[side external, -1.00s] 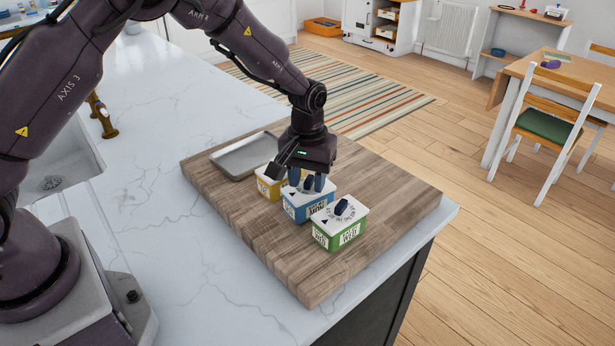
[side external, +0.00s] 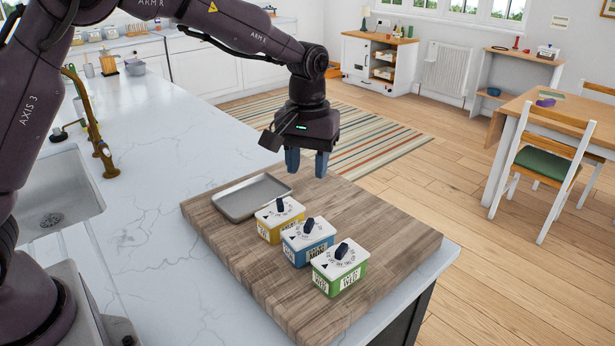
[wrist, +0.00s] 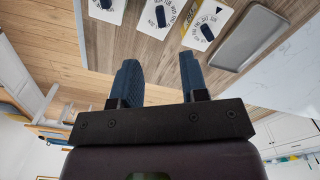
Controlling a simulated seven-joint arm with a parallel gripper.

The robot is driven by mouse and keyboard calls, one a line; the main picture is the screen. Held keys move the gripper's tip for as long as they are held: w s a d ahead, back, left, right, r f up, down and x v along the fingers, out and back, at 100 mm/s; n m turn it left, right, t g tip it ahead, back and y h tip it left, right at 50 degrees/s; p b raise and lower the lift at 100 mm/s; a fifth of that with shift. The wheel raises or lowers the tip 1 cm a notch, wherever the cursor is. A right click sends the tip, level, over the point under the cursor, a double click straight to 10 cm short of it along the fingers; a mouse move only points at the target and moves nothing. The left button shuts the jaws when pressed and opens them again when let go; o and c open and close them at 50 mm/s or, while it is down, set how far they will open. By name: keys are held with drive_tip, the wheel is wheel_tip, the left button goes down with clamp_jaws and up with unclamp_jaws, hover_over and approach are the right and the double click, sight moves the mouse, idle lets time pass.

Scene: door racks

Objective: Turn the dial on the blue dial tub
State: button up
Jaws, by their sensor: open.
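The blue dial tub (side external: 312,252) stands on the wooden board between two like tubs. Its white lid has a dark blue knob (side external: 309,225), printed marks around it and a black triangle near one edge. The knob's exact setting is too small to read. My gripper (side external: 307,168) is open and empty, above and behind the tubs, clear of the lids. In the wrist view its two blue fingers (wrist: 158,65) are apart with nothing between them. The blue tub's lid (wrist: 150,25) is at the top of that view, partly cut off.
A yellow tub (side external: 270,234) stands on the tray side and a green tub (side external: 350,280) on the near side, both with like dials. A grey metal tray (side external: 232,212) lies on the wooden board (side external: 260,277). The board's right part is clear.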

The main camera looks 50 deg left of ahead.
sight(309, 222)
drive_tip(key=shift+o, duration=0.4)
drive_tip(key=shift+o, duration=1.4)
drive_tip(key=shift+a, duration=0.25)
drive_tip(key=f+m, duration=0.4)
drive_tip(key=m, duration=0.2)
drive_tip(key=f+m, duration=0.4)
drive_tip(key=m, duration=0.2)
drive_tip(key=f+m, duration=0.5)
drive_tip(key=m, duration=0.1)
drive_tip(key=shift+w, duration=0.4)
drive_tip(key=shift+r, duration=0.1)
drive_tip(key=c, duration=0.9)
